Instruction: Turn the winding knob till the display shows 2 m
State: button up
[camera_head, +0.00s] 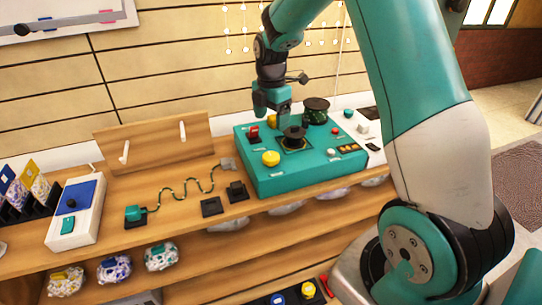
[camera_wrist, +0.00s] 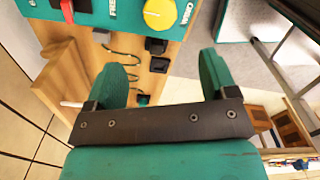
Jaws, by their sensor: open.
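A teal control box (camera_head: 300,170) stands on the wooden bench. It carries a yellow round knob (camera_head: 271,158) at its front left, a red switch (camera_head: 254,133), a black joystick-like control (camera_head: 294,133) and a dark spool (camera_head: 315,108) at the back. The yellow knob also shows at the top of the wrist view (camera_wrist: 160,14). Which part is the winding knob I cannot tell, and no display reading is legible. My gripper (camera_head: 271,110) hangs above the back left of the box. In the wrist view my gripper (camera_wrist: 163,72) has its fingers apart with nothing between them.
A white device (camera_head: 78,215) with a blue panel stands at the left of the bench (camera_head: 185,225). A green wavy cord (camera_head: 185,190), small black blocks (camera_head: 212,207) and a wooden rack (camera_head: 155,142) lie between it and the box. My arm covers the right side.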

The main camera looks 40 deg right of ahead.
aim_at(271, 156)
notch_tip(271, 156, down, 13)
jog(key=shift+r+b, duration=0.2)
jog(key=shift+b, duration=0.3)
jog(key=c, duration=0.9)
